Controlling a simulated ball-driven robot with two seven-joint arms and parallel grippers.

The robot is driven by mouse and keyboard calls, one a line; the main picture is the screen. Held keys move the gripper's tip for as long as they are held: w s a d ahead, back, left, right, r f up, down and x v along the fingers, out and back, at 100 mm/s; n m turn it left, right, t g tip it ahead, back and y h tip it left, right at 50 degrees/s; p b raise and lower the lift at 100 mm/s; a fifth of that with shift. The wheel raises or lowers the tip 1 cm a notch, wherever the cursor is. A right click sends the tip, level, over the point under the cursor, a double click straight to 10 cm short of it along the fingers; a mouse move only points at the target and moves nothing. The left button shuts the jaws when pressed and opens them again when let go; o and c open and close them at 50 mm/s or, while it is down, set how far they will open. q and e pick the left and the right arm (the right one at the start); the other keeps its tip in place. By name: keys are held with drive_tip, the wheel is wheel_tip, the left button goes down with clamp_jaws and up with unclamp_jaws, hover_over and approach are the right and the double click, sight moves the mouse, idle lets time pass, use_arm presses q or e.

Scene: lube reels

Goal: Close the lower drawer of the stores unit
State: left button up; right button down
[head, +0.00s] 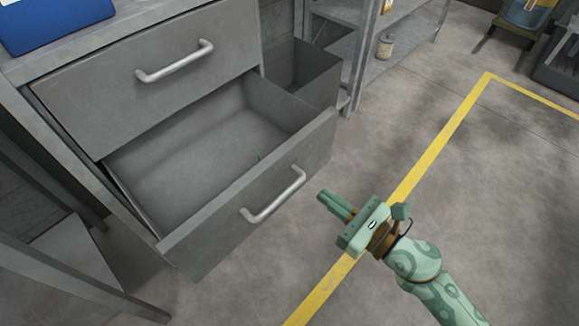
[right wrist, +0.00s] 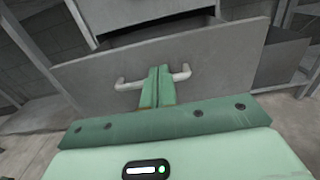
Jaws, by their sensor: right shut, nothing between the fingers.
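The lower drawer (head: 225,215) of the grey stores unit (head: 20,75) is pulled out, with its inside showing. A small green thing lies in it near the front panel. Its pale bar handle (head: 274,196) is on the front panel. My right gripper (head: 325,198) is shut and empty, a little to the right of the handle and pointing at the drawer front. In the right wrist view the shut fingers (right wrist: 158,86) overlap the middle of the handle (right wrist: 182,74); I cannot tell the remaining gap there. My left gripper is not in view.
The upper drawer (head: 150,75) with its handle (head: 175,61) is shut. A blue case (head: 55,22) sits on top of the unit. A grey bin (head: 305,75) and a shelf rack (head: 395,45) stand behind. The floor with a yellow line (head: 440,125) is clear around my right arm.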

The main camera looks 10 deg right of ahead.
sight(278, 161)
drive_tip(key=p+x, duration=0.1)
drive_tip(key=x, duration=0.9)
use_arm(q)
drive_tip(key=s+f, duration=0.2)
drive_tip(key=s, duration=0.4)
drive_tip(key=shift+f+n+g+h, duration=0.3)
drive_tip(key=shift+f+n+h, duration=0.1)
use_arm(e)
drive_tip(key=shift+w+a, duration=0.4)
drive_tip(key=shift+w, duration=0.2)
